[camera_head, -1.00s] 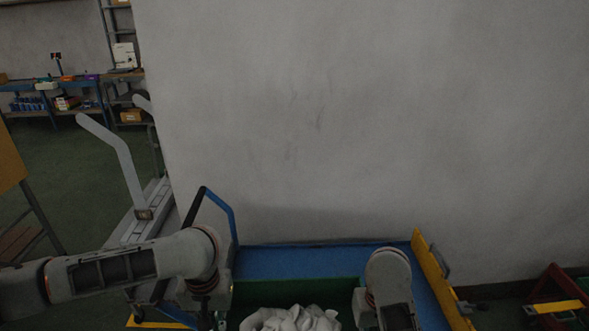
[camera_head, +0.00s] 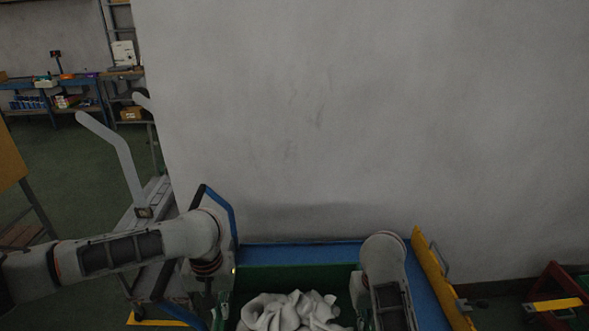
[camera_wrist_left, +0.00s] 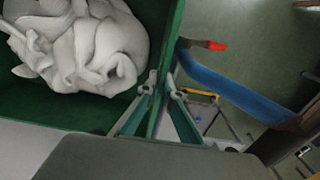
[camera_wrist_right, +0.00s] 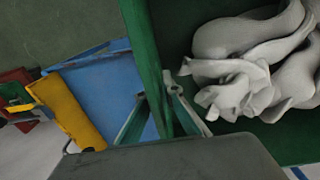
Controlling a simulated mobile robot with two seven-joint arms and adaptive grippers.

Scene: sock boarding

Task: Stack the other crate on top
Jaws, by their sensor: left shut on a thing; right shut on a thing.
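A green crate (camera_head: 290,276) full of crumpled white socks (camera_head: 285,312) is at the bottom middle of the head view. My left gripper (camera_wrist_left: 160,92) is shut on its left wall, one finger on each side of the wall (camera_wrist_left: 165,50). My right gripper (camera_wrist_right: 158,92) is shut on the opposite wall (camera_wrist_right: 145,45) in the same way. The crate is over or in front of a blue platform (camera_head: 300,254). Its underside is hidden, so I cannot tell what lies beneath it. No second crate can be made out.
A blue bent handle (camera_head: 224,204) rises at the platform's left, close to my left arm. A yellow panel (camera_head: 436,270) edges its right side. A grey wall (camera_head: 380,120) stands behind. A red frame with a yellow bar (camera_head: 557,305) is at the far right.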

